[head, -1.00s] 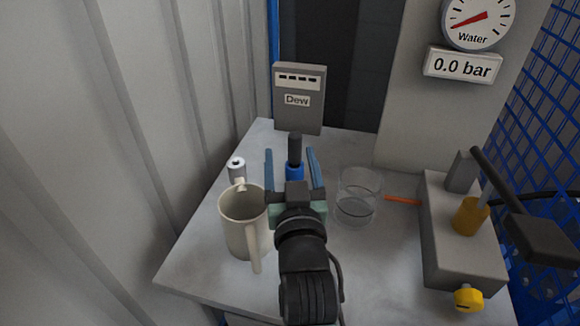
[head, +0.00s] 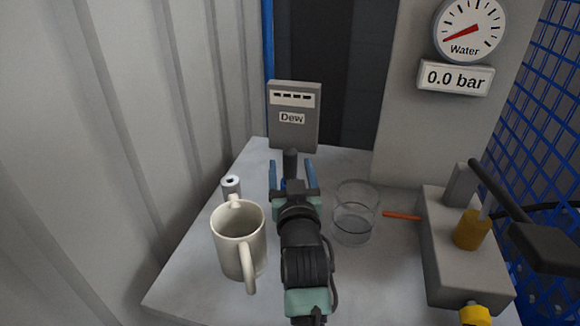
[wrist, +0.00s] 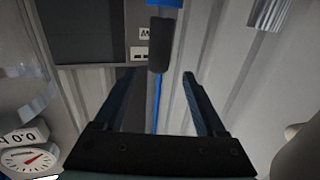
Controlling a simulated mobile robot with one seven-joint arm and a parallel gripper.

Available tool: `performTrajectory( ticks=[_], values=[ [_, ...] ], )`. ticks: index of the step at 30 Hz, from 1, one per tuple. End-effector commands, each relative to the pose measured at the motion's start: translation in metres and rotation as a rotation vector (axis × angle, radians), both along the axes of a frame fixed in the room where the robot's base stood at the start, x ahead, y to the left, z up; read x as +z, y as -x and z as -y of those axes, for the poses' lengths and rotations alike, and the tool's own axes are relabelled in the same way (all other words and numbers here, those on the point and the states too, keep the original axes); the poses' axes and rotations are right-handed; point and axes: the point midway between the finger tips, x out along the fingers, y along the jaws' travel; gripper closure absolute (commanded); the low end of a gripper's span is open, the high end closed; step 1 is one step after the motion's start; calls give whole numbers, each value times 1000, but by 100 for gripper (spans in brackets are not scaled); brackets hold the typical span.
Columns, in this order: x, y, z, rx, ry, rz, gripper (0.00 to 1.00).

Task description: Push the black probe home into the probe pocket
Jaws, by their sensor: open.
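The black probe (head: 290,163) stands upright near the back of the table, in front of the grey Dew box. A blue part (head: 289,183) shows at its foot, mostly hidden behind my gripper; the pocket itself and the probe's depth in it cannot be made out. My gripper (head: 291,166) is open, its two blue fingers on either side of the probe with gaps, holding nothing. In the wrist view, which is upside down, the probe (wrist: 160,45) appears beyond and between the fingertips (wrist: 158,74), with the blue part (wrist: 165,3) at the top edge.
A cream mug (head: 238,245) and a small grey-white cylinder (head: 231,188) stand left of my gripper. A clear glass (head: 354,225) stands close on the right, then an orange stick (head: 402,216) and a grey block (head: 465,265). The Dew box (head: 294,130) stands behind the probe.

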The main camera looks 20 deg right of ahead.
Motion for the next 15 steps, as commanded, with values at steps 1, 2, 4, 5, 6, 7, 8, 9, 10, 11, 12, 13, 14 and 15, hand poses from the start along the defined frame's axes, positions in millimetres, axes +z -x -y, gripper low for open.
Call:
performTrajectory(
  ticks=[1, 2, 4, 5, 6, 7, 8, 9, 10, 11, 12, 13, 14, 15],
  values=[
    [1, -7, 4, -1, 1, 2, 27],
    [2, -12, 5, -1, 1, 3, 27],
    [2, -20, 9, -1, 1, 2, 27],
    [1, -24, 10, 0, 0, 1, 27],
    [1, -28, 11, 0, -1, 1, 27],
    [1, -31, 11, 0, -1, 1, 27],
    [1, -33, 12, 0, -1, 1, 27],
    [2, -35, 13, 0, 1, 2, 27],
    [2, -37, 13, 0, 1, 2, 27],
    [2, -38, 13, 0, -1, 1, 27],
    [1, -38, 13, 0, 0, 1, 27],
    [2, -39, 13, 0, 0, 1, 27],
    [2, -39, 13, 0, 0, 1, 27],
    [2, -39, 13, 0, 0, 1, 27]
  ],
)
